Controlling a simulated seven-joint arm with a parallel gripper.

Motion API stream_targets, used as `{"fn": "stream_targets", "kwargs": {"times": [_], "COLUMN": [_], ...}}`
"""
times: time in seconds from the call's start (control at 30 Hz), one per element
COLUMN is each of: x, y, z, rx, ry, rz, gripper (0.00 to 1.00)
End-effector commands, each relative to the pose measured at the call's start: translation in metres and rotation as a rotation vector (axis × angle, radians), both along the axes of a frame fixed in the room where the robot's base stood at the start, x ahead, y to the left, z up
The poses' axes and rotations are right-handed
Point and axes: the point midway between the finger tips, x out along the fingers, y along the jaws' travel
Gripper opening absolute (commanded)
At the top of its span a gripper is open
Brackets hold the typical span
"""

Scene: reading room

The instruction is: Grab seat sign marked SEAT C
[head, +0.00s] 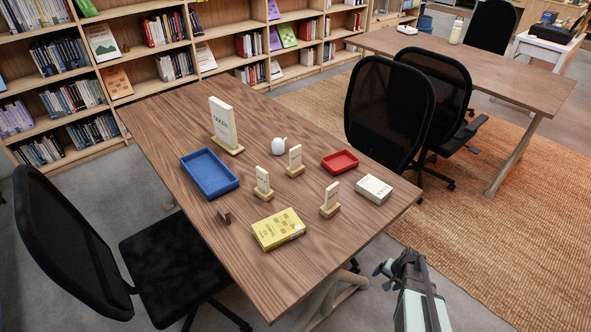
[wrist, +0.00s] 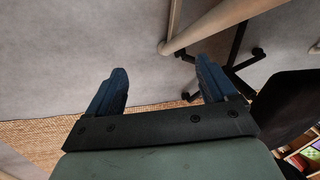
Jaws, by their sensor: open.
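Three small cream seat signs in wooden bases stand upright on the wooden table in the head view: a left one (head: 263,180), a back one (head: 295,158) and a front right one (head: 331,195). Their lettering is too small to read, so I cannot tell which is SEAT C. My gripper (head: 383,268) is off the table's right front side, apart from all the signs. In the wrist view my gripper (wrist: 161,85) is open and empty, with its two dark blue fingers wide apart over the floor. No sign shows there.
On the table (head: 165,115) are a larger upright sign (head: 222,122), blue tray (head: 209,173), red tray (head: 339,162), white box (head: 374,189), yellow book (head: 278,229), small white object (head: 279,147) and small brown piece (head: 224,216). Black chairs (head: 390,105) stand behind; another (head: 70,250) stands left.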

Motion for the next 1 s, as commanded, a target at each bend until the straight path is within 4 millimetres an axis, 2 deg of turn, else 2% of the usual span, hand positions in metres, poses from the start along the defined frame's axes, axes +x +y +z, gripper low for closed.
{"fn": "stream_targets", "kwargs": {"times": [0.03, 0.1, 0.27, 0.4, 0.5, 0.57, 0.67, 0.77, 0.87, 1.0], "x": [0.029, 0.06, 0.122, 0.167, 0.192, 0.205, 0.226, 0.248, 0.267, 0.286], "y": [-0.023, -0.051, -0.12, -0.175, -0.199, -0.207, -0.207, -0.188, -0.15, -0.086], "z": [0.011, 0.029, 0.078, 0.128, 0.162, 0.182, 0.212, 0.24, 0.268, 0.298], "rx": [-0.003, -0.006, -0.018, -0.033, -0.044, -0.05, -0.058, -0.066, -0.077, -0.089], "ry": [-0.055, -0.125, -0.284, -0.406, -0.473, -0.503, -0.539, -0.555, -0.555, -0.535], "rz": [-0.047, -0.105, -0.233, -0.314, -0.336, -0.333, -0.303, -0.23, -0.116, 0.066], "gripper": [0.85, 0.85, 0.85, 0.85, 0.85, 0.85, 0.85, 0.85, 0.85, 0.85]}}
